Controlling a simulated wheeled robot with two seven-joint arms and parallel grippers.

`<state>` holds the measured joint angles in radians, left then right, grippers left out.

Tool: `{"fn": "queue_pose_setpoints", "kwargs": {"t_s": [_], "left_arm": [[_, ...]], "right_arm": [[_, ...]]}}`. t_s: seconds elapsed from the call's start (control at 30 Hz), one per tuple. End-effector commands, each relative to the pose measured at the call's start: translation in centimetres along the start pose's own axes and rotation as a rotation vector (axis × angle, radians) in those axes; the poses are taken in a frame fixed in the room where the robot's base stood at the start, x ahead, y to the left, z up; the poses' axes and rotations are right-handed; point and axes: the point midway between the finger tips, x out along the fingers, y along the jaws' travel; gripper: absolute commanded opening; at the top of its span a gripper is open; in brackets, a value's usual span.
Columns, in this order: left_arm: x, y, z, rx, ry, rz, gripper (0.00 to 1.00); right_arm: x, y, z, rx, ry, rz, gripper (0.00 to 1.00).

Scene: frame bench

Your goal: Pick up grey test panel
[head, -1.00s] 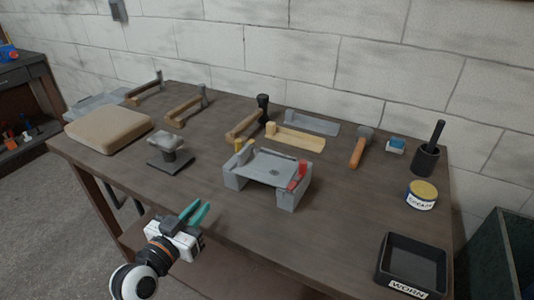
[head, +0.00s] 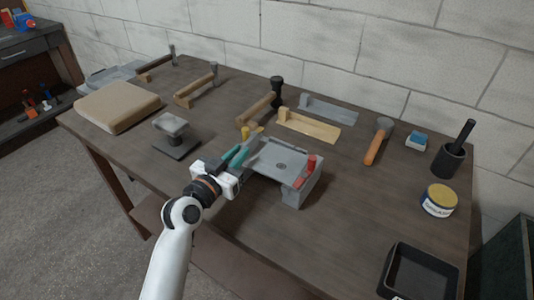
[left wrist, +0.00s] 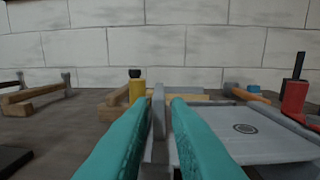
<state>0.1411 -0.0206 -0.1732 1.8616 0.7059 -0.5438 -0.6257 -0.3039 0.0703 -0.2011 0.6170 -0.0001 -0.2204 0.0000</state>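A flat grey panel with a dark ring mark (head: 282,164) lies on a grey fixture (head: 292,198) near the middle of the bench. The fixture has a yellow clamp (head: 246,133) and a red clamp (head: 309,165). The panel also shows at the right of the left wrist view (left wrist: 250,135). My left gripper (head: 240,153) is at the panel's left side, its teal fingers apart. In the left wrist view, an upright grey piece (left wrist: 158,108) stands between the fingertips (left wrist: 162,98); I cannot tell whether they touch it. My right gripper is not in view.
Wooden-based tools (head: 262,107), a pale wooden piece (head: 308,124) and an orange-handled tool (head: 377,145) lie behind. A small stand (head: 172,132) and a tan pad (head: 118,103) are left. A tin (head: 438,200) and a black tray (head: 420,270) are right.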

Motion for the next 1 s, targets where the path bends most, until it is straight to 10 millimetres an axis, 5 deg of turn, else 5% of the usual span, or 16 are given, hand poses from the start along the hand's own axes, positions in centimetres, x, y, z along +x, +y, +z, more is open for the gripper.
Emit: {"fn": "queue_pose_setpoints", "kwargs": {"t_s": [0.3,0.53,0.67,1.0], "left_arm": [[4.1,0.2,-0.4,-0.001,0.001,0.002,0.16],[4.2,0.2,-0.5,0.000,0.001,0.002,0.16],[4.2,0.2,-0.5,0.000,0.001,0.002,0.00],[4.2,0.2,-0.2,0.000,-0.001,0.002,0.00]], "right_arm": [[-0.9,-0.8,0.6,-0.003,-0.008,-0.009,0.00],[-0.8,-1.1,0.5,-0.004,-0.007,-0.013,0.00],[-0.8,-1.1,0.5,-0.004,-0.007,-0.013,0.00],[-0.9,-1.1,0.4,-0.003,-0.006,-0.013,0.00]]}}
